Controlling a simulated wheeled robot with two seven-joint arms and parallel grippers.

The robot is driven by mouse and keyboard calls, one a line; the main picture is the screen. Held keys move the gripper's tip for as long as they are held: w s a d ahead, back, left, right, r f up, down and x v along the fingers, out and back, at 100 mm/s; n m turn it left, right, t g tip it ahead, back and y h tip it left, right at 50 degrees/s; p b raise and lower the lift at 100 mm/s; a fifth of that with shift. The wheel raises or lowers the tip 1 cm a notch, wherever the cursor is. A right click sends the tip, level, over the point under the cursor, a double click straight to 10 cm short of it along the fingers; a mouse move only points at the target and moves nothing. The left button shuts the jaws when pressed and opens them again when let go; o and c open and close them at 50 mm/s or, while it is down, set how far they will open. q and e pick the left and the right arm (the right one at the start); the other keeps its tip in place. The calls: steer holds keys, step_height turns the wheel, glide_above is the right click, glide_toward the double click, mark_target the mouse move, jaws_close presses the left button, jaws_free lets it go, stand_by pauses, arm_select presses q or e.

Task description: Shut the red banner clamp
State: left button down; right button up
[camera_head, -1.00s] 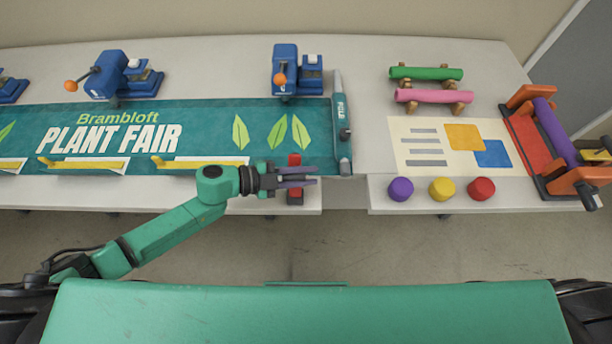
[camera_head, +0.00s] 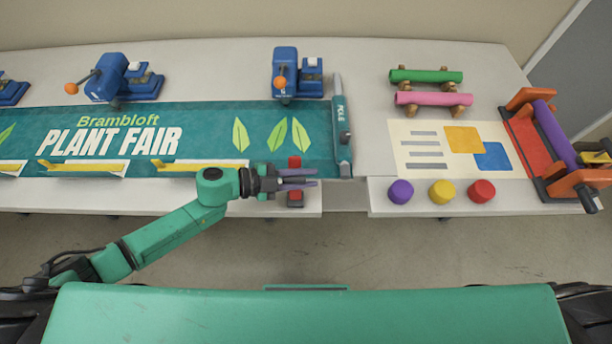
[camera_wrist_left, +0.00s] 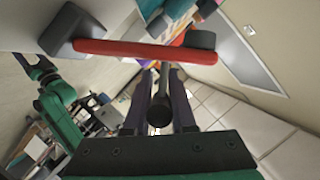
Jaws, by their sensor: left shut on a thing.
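The red banner clamp (camera_head: 295,162) lies across the front edge of the green Plant Fair banner (camera_head: 215,115), near its right end. Its near end shows just in front of my fingers. In the left wrist view it is a red bar (camera_wrist_left: 150,52) with dark grey ends. My left gripper (camera_head: 310,178) reaches across the clamp's middle and hides it there. In the wrist view the left gripper (camera_wrist_left: 156,80) is shut on the clamp's dark lever (camera_wrist_left: 159,112), whose round end shows between the fingers. My right gripper is out of view.
Blue clamps (camera_head: 284,75) with orange knobs stand behind the banner. A teal bar (camera_head: 341,125) lies over its right end. On the right are purple, yellow and red knobs (camera_head: 441,190), a poster (camera_head: 420,150), green and pink rolls (camera_head: 433,96) and an orange roller machine (camera_head: 588,178). A gap separates the front edges.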

arm_select(q)
steer(key=shift+s+f, duration=0.1)
steer(key=shift+f, duration=0.15)
stand_by(0.3)
steer(key=c, duration=1)
jaws_free()
steer(key=shift+o, duration=1.2)
steer(key=shift+r, duration=0.1)
steer(key=b+v, duration=0.2)
steer(key=v, duration=1.2)
steer(key=shift+a+r, duration=0.2)
steer(key=shift+a, duration=0.05)
